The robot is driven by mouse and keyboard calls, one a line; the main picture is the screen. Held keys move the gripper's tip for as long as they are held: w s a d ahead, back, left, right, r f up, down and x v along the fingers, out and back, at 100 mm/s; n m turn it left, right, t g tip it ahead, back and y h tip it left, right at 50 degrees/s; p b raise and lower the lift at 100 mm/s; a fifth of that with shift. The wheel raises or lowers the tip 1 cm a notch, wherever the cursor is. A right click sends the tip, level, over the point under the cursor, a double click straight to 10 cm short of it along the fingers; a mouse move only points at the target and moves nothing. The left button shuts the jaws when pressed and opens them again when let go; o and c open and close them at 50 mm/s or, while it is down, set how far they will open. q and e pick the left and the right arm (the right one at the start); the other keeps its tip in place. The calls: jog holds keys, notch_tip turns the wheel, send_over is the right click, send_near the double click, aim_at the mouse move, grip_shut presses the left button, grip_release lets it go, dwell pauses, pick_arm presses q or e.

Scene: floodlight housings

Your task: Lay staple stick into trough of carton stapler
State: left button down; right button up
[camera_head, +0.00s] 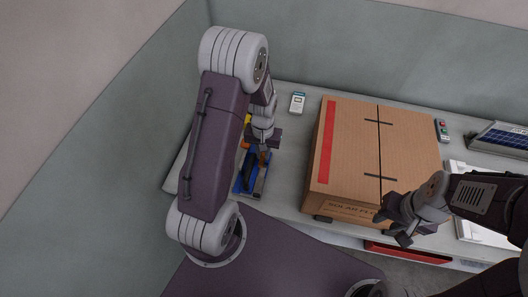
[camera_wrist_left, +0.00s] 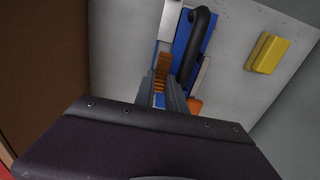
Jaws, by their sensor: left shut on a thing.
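My left gripper (camera_head: 263,149) is shut on the copper-coloured staple stick (camera_wrist_left: 161,72), which sticks out past its fingertips (camera_wrist_left: 161,98). The blue carton stapler (camera_wrist_left: 182,38), with a black curved handle (camera_wrist_left: 197,48) and a grey metal channel, lies right under the stick in the left wrist view. Whether the stick touches the trough I cannot tell. In the head view the stapler (camera_head: 240,183) is partly hidden by my left arm. My right gripper (camera_head: 391,228) appears open and empty, in front of the carton's near right corner.
A large closed carton (camera_head: 345,150) with a red stripe stands right of the stapler on the grey bench (camera_head: 285,190). A small white device (camera_head: 297,102) lies behind. A yellow block (camera_wrist_left: 268,52) and an orange item (camera_wrist_left: 195,104) lie near the stapler. A solar panel (camera_head: 500,138) is far right.

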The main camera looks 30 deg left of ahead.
pick_arm(q)
jog(key=b, duration=0.5)
send_over(263, 170)
notch_tip(263, 170, down, 7)
jog(key=shift+r, duration=0.1)
jog(key=shift+r+p, duration=0.1)
jog(key=shift+p, duration=0.45)
dwell(0.5)
jog(key=c, duration=1.3)
grip_release()
jog(key=shift+r, duration=0.1)
